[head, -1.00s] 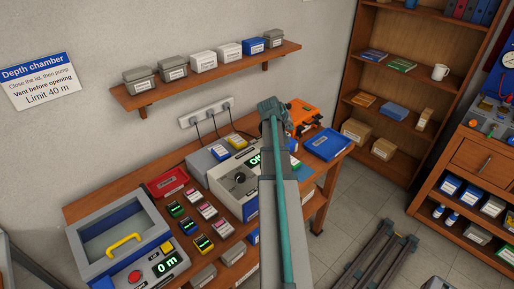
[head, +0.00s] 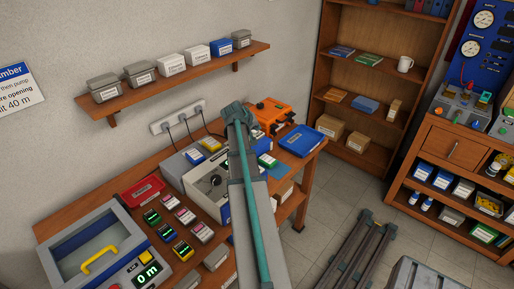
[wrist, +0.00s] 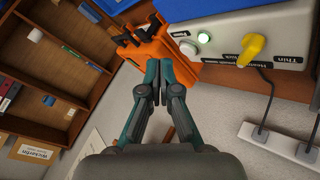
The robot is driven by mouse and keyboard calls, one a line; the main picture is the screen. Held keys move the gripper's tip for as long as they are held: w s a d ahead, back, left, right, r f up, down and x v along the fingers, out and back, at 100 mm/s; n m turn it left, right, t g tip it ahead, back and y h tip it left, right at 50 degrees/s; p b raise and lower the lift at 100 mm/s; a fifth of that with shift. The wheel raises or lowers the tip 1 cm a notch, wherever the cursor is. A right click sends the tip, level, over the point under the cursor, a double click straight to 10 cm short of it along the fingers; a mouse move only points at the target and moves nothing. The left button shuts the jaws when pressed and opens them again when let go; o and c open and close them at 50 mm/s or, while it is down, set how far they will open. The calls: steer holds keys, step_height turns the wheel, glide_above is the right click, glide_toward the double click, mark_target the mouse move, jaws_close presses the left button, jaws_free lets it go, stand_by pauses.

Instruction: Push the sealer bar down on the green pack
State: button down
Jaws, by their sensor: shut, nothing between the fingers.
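My gripper (wrist: 155,97) is shut and empty in the wrist view, its fingertips pointing at the orange sealer (wrist: 158,45). The tips overlap the near edge of the orange part in the picture; I cannot tell whether they touch. In the head view the orange sealer (head: 274,114) stands at the back of the bench, just right of my arm's end, which hides the gripper. A small green and white pack (head: 267,160) lies in front of it, beside my arm. I cannot tell whether this is the task's green pack, and none shows clearly under the bar.
A grey control box (wrist: 250,40) with a yellow knob and a lit green lamp adjoins the sealer. A power strip (wrist: 285,148) is on the wall. A blue tray (head: 304,140) lies right of the sealer. Left are a red tray (head: 142,193) and several small meters.

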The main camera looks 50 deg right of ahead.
mark_target(258, 147)
steer(key=shift+f+b, duration=1.75)
steer(key=shift+f, duration=1.75)
steer(key=shift+f+b, duration=0.45)
steer(key=shift+s+a+f+b, duration=0.2)
steer(key=shift+a+f+b, duration=0.15)
steer(key=shift+f, duration=0.3)
steer(key=shift+s+a+f+b, duration=0.2)
steer(key=shift+s+f+b, duration=0.2)
steer(key=shift+f+b, duration=0.15)
steer(key=shift+r, duration=0.25)
steer(key=shift+w+d+r+p, duration=0.15)
steer(key=shift+r+p, duration=0.3)
steer(key=shift+r, duration=0.35)
steer(key=shift+w+d+r+p, duration=0.1)
steer(key=shift+r+p, duration=0.3)
steer(key=shift+r, duration=0.4)
steer(key=shift+w+d+r+p, duration=0.15)
steer(key=shift+r+p, duration=0.3)
steer(key=shift+r, duration=0.75)
steer(key=shift+w+d, duration=0.1)
